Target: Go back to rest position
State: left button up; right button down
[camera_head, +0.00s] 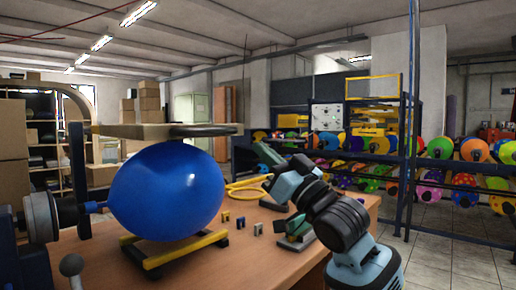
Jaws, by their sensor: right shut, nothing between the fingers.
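My right arm comes in from the bottom right, and its gripper (268,156) points up and to the left above the table. It is shut and holds nothing. It is to the right of the large blue balloon (168,192) and apart from it. The balloon is on its side in a printing machine, between a wooden plate (150,131) above and a yellow-and-black cradle (176,252) below. Its neck is at a blue nozzle (95,207) on the left. My left gripper is not in view.
The wooden table (262,271) carries small blocks (240,223), yellow rings (248,188) and a green-and-grey item (297,226) close below my right arm. Racks of coloured balloons (440,175) stand behind on the right. Tiled floor (437,262) is open at the lower right.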

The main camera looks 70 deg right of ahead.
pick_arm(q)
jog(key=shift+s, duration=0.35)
